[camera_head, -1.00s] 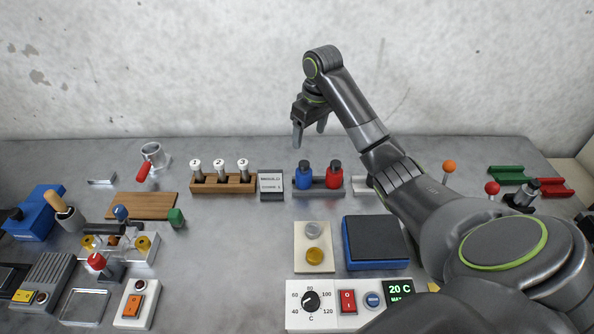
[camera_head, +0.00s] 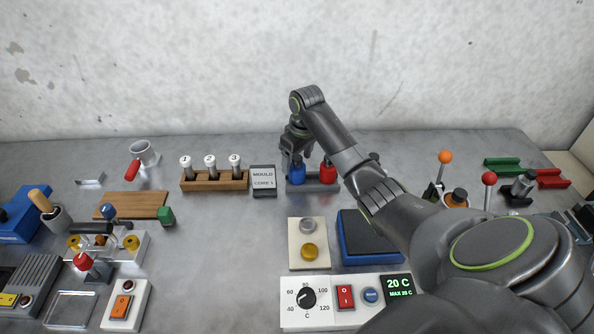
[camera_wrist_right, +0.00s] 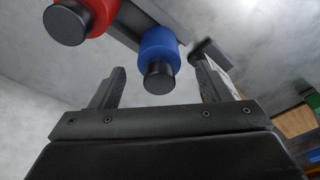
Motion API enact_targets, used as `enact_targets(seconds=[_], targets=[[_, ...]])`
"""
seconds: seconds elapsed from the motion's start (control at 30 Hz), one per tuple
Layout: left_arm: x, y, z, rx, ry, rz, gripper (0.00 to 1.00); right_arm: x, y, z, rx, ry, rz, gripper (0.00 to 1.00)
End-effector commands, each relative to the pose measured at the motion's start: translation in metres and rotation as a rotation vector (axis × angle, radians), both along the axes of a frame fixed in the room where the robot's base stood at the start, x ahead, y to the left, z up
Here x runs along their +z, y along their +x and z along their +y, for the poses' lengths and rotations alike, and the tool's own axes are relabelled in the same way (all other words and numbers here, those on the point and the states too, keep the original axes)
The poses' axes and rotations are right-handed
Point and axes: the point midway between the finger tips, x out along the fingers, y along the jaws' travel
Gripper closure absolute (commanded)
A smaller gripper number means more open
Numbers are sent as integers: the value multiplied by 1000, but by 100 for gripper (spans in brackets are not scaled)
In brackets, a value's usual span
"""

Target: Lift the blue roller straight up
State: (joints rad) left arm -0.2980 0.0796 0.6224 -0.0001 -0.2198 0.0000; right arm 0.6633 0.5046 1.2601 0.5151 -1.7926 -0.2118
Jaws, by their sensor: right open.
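The blue roller (camera_head: 296,173) stands upright in a grey holder (camera_head: 318,187) at the back of the table, left of a red roller (camera_head: 328,172). My right gripper (camera_head: 296,156) is at the top of the blue roller in the head view and hides its black knob. In the right wrist view, my right gripper (camera_wrist_right: 160,85) is open, and the blue roller (camera_wrist_right: 158,45) with its black end shows between its two fingers. The red roller (camera_wrist_right: 95,15) is outside the fingers at the upper left. I do not see my left gripper.
The MOULD sign block (camera_head: 263,181) stands close to the left of the holder. A wooden rack (camera_head: 215,184) with white-topped pegs is further left. The wall is behind.

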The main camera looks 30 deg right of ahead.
Motion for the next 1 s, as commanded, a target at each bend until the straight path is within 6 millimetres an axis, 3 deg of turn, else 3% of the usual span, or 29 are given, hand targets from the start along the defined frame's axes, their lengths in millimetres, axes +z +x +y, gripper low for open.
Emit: enact_targets(seconds=[0.13,0.3,0.57,1.0], targets=[[11,-2,0,0,0,3,64,-22,1,0,0,3,7,29],[12,-3,0,0,0,5,64,-41,4,1,0,0,3,29],[11,-4,0,1,0,6,64,-44,4,1,1,-1,2,29],[11,-4,0,1,0,6,64,-44,4,0,0,0,1,84]])
